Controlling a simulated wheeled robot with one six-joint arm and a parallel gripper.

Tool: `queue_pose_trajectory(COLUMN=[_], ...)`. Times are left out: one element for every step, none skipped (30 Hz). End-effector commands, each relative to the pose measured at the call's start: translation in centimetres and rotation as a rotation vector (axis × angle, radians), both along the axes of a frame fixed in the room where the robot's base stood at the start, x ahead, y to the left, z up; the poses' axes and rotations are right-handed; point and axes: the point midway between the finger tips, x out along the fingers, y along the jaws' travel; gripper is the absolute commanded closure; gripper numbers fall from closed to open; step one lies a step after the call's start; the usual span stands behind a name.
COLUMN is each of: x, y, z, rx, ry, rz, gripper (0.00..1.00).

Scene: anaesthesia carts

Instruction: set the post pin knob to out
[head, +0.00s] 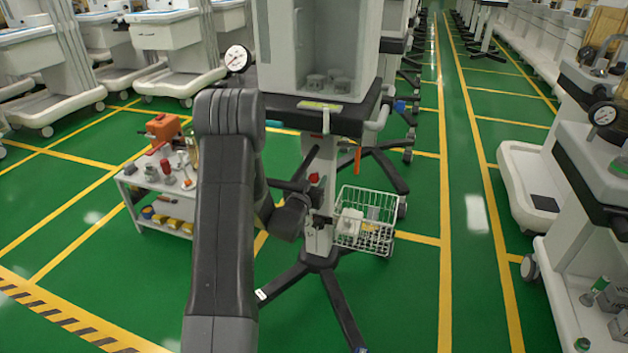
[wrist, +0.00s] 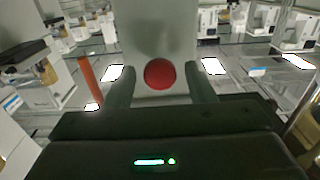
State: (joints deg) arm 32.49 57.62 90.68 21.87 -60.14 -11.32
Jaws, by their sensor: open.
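The post pin knob is a round red knob (wrist: 159,74) on the pale grey post (wrist: 158,30), seen face-on in the wrist view. It also shows as a small red spot (head: 314,177) on the cart's post in the head view. My gripper (wrist: 162,82) is open and empty, with one dark finger on each side of the knob and gaps between. From this face-on view I cannot tell how far the knob stands out or whether the fingertips reach past it. In the head view my arm hides part of the cart's left side.
A white wire basket (head: 366,222) hangs right of the post, and dark base legs (head: 342,305) spread below. A low white trolley with tools (head: 160,190) stands to the left. An orange-red bar (wrist: 88,82) hangs left of my gripper.

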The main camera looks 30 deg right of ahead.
Motion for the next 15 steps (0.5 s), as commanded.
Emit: queue_pose_trajectory(x=[0.31, 0.45, 0.59, 0.69, 0.77, 0.84, 0.86, 0.87, 0.88, 0.88, 0.88, 0.87, 0.87, 0.86, 0.87], y=[-0.45, -0.6, -0.79, -0.89, -0.97, -1.05, -1.08, -1.09, -1.1, -1.1, -1.09, -1.09, -1.09, -1.08, -1.07], z=[-0.02, -0.02, -0.02, 0.0, 0.03, 0.05, 0.06, 0.07, 0.07, 0.07, 0.07, 0.07, 0.07, 0.07, 0.07], rx=[-0.002, -0.002, -0.001, -0.001, 0.0, 0.0, 0.0, -0.001, -0.001, -0.001, -0.001, -0.001, -0.001, -0.001, -0.001], ry=[-0.003, -0.001, -0.001, -0.001, -0.001, -0.001, -0.001, -0.001, -0.001, -0.001, -0.001, -0.001, -0.001, -0.001, -0.001], rz=[-0.001, -0.001, 0.0, 0.0, 0.0, 0.0, 0.0, 0.0, 0.0, 0.0, 0.0, 0.0, 0.0, 0.0, 0.0], gripper=[0.51, 0.51, 0.51, 0.51, 0.51, 0.51, 0.51, 0.51, 0.51, 0.51, 0.51, 0.51, 0.51, 0.53, 0.6])
